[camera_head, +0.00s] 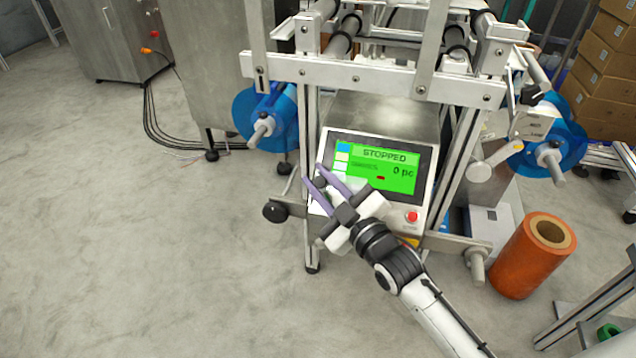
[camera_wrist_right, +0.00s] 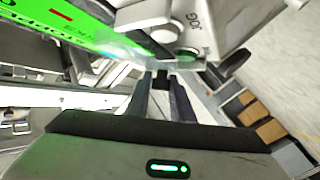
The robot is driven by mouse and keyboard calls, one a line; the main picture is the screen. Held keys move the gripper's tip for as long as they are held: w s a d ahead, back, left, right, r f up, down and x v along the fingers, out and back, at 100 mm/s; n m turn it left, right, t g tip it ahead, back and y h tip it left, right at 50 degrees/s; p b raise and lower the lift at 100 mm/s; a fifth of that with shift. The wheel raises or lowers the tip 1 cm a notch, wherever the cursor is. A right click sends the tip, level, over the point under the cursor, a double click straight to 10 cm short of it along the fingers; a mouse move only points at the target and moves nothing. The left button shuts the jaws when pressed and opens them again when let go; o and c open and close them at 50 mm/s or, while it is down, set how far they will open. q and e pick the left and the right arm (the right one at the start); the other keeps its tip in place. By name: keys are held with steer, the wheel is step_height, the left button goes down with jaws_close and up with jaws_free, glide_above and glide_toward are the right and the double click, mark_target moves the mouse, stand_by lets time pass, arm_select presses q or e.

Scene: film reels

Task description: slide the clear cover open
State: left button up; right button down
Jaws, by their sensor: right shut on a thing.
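The clear cover (camera_wrist_right: 140,47) shows in the right wrist view as a see-through pane by the pale round button marked JOG (camera_wrist_right: 166,32); its full outline is hard to make out. My right gripper (camera_wrist_right: 161,76) is shut on a small dark piece at the cover's edge, which looks like its grip. In the head view my right gripper (camera_head: 318,178) is at the left side of the control panel (camera_head: 425,160), in front of its green screen (camera_head: 385,165). The gripper and wrist hide the panel's lower left part. My left gripper is not in view.
The screen reads STOPPED. A red button (camera_head: 412,216) is at the panel's lower right. Metal posts of the machine frame stand on both sides of the panel. A black knob (camera_head: 275,212) sticks out at left. An orange roll (camera_head: 533,256) stands on the floor at right.

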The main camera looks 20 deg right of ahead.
steer(key=c, duration=1.6)
jaws_free()
steer(key=shift+f, duration=0.2)
steer(key=shift+o, duration=0.2)
